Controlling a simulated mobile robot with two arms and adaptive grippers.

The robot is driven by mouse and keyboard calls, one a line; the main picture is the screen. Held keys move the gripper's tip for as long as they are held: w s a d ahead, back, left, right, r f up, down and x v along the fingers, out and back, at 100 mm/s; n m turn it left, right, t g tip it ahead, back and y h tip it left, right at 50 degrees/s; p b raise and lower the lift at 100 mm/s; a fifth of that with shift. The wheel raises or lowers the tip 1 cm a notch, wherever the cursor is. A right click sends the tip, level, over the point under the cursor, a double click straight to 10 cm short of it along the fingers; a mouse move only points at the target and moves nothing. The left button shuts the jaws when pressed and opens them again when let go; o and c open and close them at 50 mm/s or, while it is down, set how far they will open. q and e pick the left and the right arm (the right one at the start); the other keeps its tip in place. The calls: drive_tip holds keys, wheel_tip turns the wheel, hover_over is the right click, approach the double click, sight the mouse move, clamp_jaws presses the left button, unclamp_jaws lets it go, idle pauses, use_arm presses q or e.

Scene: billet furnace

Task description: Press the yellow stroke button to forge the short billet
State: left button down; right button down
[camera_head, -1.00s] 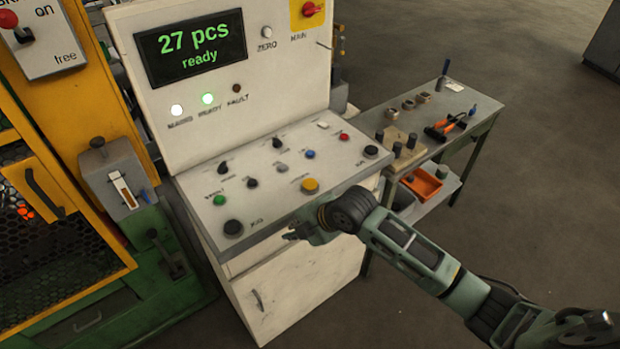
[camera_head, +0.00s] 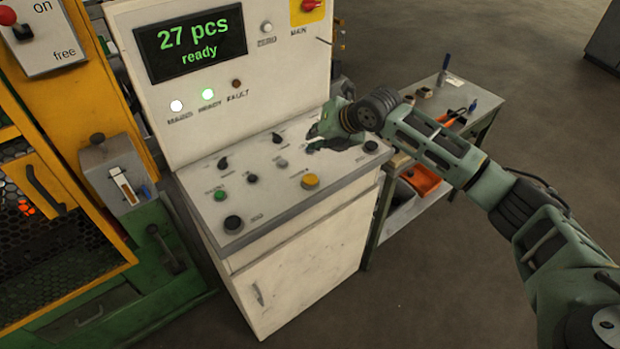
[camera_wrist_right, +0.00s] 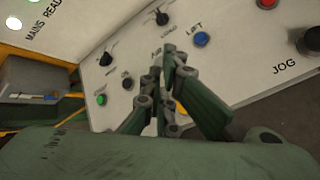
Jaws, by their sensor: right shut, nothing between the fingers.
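The yellow button (camera_head: 310,181) sits on the sloped white control panel (camera_head: 275,215), near its front edge. In the right wrist view only a small part of the yellow button (camera_wrist_right: 181,108) shows behind my fingers. My right gripper (camera_head: 312,142) is shut and empty. It is over the back right part of the panel, above and beyond the yellow button and apart from it. In the right wrist view the closed fingertips (camera_wrist_right: 165,60) point toward the panel face. The short billet cannot be made out. My left gripper is not in view.
The display (camera_head: 190,42) reads "27 pcs ready"; the ready lamp is green. A tool table (camera_head: 470,110) stands to the right, a yellow-framed machine (camera_head: 40,150) to the left.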

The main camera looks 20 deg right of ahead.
drive_tip(key=b, duration=0.7)
hover_over(310, 179)
drive_tip(key=w+d, duration=0.2)
drive_tip(key=f, duration=0.8)
drive_tip(key=shift+s+a, duration=0.2)
drive_tip(key=shift+s, duration=0.05)
drive_tip(key=shift+f, duration=0.4)
drive_tip(key=shift+f, duration=0.45)
